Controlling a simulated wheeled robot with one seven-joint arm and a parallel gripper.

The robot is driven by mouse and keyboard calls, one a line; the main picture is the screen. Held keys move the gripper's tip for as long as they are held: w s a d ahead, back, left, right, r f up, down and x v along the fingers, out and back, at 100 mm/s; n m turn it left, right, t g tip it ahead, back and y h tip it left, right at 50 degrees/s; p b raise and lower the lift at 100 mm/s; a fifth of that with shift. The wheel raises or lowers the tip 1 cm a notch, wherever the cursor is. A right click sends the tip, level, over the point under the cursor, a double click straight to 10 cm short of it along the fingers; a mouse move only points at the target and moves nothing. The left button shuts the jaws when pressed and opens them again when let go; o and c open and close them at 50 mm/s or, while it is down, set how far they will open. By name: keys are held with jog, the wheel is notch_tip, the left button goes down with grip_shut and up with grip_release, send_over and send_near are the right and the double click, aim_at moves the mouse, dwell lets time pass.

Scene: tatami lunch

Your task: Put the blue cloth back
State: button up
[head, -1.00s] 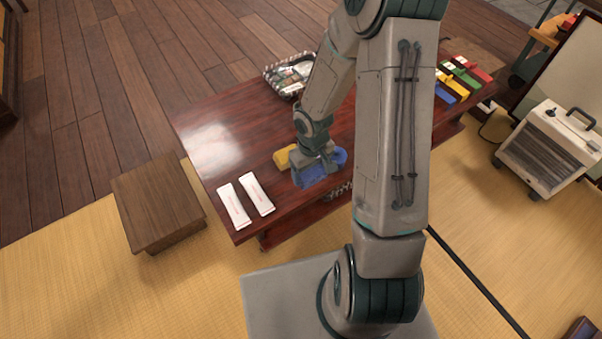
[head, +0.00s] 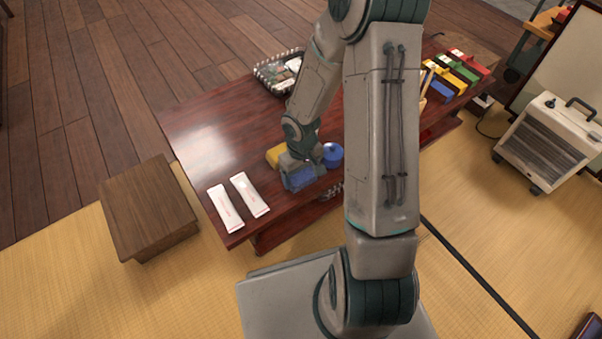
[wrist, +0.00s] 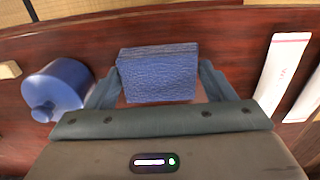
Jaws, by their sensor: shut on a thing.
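The blue cloth (head: 302,179) is a folded, textured pad over the dark red table (head: 212,130), near its front edge. My gripper (head: 300,165) points down and is shut on it. In the wrist view, the cloth (wrist: 157,73) sits between the two fingers of my gripper (wrist: 160,82). I cannot tell whether the cloth touches the tabletop. A yellow folded thing (head: 274,155) lies just behind my gripper, partly hidden by it. A round blue lidded pot (head: 333,152) stands close to the right; it also shows at left in the wrist view (wrist: 62,84).
Two white packets (head: 249,195) lie left of my gripper. A basket (head: 262,78) of small items stands at the back. Several coloured boxes (head: 464,72) line the table's right end. A wooden stool (head: 150,205) stands left. The table's back left is clear.

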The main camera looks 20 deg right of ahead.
jog(key=shift+f, duration=0.2)
jog(key=o, duration=1)
jog(key=shift+c, duration=0.2)
jog(key=shift+r, duration=0.15)
notch_tip(320, 180, up, 12)
jog(key=p, duration=0.6)
notch_tip(320, 180, up, 10)
jog(key=m+h, duration=0.1)
jog(key=m, duration=0.1)
send_over(301, 175)
jog(key=s+d, duration=0.1)
jog(key=s, duration=0.4)
jog(key=s+a+r+m+t+y, duration=0.1)
jog(key=s+r, duration=0.7)
jog(key=shift+s+a+r, duration=0.15)
jog(key=shift+a+r, duration=0.15)
jog(key=shift+r, duration=0.05)
jog(key=shift+r+p, duration=0.1)
jog(key=shift+p, duration=0.2)
